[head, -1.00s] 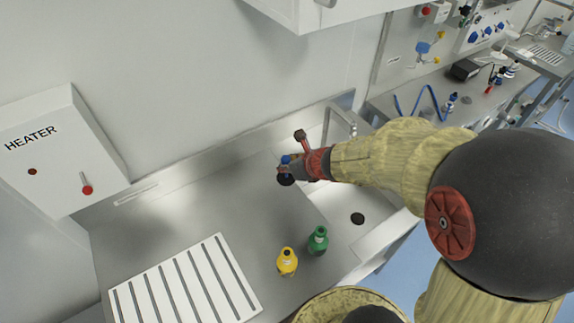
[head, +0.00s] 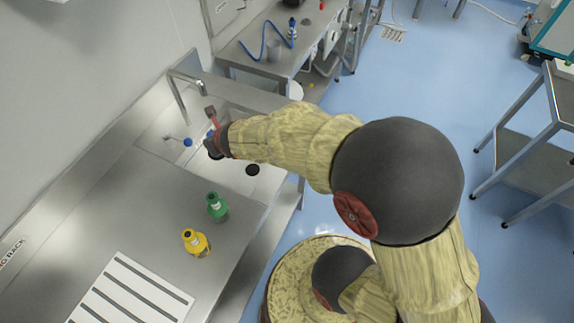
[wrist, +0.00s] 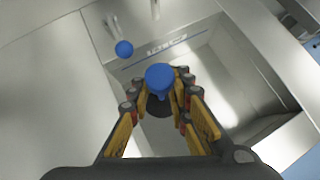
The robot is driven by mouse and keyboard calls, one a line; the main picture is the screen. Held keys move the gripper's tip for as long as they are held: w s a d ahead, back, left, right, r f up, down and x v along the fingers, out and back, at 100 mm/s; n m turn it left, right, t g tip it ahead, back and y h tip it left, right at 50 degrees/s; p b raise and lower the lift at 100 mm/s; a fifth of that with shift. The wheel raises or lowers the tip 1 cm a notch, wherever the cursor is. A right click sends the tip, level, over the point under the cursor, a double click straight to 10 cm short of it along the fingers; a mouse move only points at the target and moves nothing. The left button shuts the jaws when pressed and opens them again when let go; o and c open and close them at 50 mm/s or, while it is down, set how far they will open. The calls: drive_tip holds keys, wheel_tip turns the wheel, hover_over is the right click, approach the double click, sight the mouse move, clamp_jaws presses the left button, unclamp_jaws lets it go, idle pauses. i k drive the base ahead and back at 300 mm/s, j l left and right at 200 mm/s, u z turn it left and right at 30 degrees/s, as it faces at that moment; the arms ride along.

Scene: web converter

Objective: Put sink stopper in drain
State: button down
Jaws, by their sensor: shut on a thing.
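My gripper (wrist: 160,90) is shut on the sink stopper (wrist: 159,78), which shows a blue top with a dark part below it between the fingers. In the head view my gripper (head: 213,145) is over the left part of the sink, and the stopper's dark disc (head: 215,156) is partly hidden by the fingers. The black round drain (head: 252,169) lies in the sink floor, to the right of and below the gripper in the picture. The stopper is held apart from it. In the wrist view the drain cannot be made out. The metal sink basin (wrist: 218,70) lies beneath the gripper.
A faucet (head: 180,90) rises behind the sink, and a lever with a blue knob (head: 187,142) is left of my gripper. A green bottle (head: 217,207) and a yellow bottle (head: 195,243) stand on the counter. A slotted white panel (head: 128,290) lies nearer.

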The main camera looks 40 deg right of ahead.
sight(252, 170)
drive_tip(key=l+z, duration=0.2)
drive_tip(key=z, duration=0.25)
drive_tip(key=l+z, duration=0.25)
drive_tip(key=z, duration=0.15)
drive_tip(key=l+z, duration=0.2)
drive_tip(key=z, duration=0.25)
drive_tip(key=i+l+u, duration=0.25)
drive_tip(key=l, duration=0.2)
drive_tip(key=i+l+u, duration=0.1)
drive_tip(key=u, duration=0.35)
drive_tip(key=i+l+u, duration=0.15)
drive_tip(key=u, duration=0.25)
drive_tip(key=i+l+u, duration=0.1)
drive_tip(key=u, duration=0.35)
drive_tip(key=i+l+u, duration=0.1)
drive_tip(key=l+u, duration=0.15)
drive_tip(key=u, duration=0.2)
drive_tip(key=i+l+u, duration=0.1)
drive_tip(key=l+u, duration=0.5)
drive_tip(key=u, duration=0.15)
